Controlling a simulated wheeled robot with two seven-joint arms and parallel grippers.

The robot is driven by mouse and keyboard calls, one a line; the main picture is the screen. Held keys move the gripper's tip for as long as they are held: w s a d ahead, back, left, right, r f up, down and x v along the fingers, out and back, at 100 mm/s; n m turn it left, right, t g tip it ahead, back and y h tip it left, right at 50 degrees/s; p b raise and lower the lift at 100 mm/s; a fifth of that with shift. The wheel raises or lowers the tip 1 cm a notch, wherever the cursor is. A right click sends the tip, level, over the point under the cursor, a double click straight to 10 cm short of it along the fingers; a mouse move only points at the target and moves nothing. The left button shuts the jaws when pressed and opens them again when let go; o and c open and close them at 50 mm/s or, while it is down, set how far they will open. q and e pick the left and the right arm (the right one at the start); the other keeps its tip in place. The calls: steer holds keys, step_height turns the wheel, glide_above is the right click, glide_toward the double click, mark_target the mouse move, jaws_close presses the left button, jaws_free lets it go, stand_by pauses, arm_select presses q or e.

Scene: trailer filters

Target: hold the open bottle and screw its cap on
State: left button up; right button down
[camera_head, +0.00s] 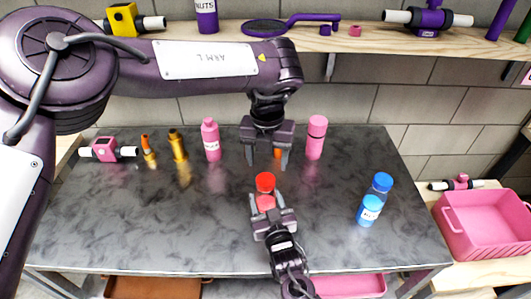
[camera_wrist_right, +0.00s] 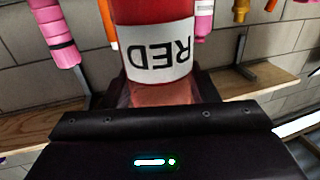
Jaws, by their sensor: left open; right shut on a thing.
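My right gripper (camera_head: 267,200) is shut on a red bottle (camera_wrist_right: 152,48) near the front middle of the table. In the right wrist view the bottle has a white "RED" label that reads upside down, and a paler pinkish part sits low between the fingers. In the head view its round red top (camera_head: 265,182) faces up, above the paler part. I cannot tell whether that top is a cap. My left gripper (camera_head: 265,160) is open and empty, fingers pointing down, behind and above the red bottle. I make out no separate loose red cap.
A blue bottle (camera_head: 370,210) stands at right. A pink crate (camera_head: 487,238) is beyond the right edge. Front left is clear.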

mark_target(265, 179)
arm_select(q)
steer(key=n, duration=0.5)
steer(key=shift+r, duration=0.35)
steer(key=n, duration=0.6)
steer(key=shift+s+a+r, duration=0.1)
steer(key=shift+a+r, duration=0.1)
steer(key=shift+r, duration=0.2)
steer(key=shift+f, duration=4)
steer(key=c, duration=1)
steer(key=o, duration=1.2)
steer(key=shift+c, duration=0.2)
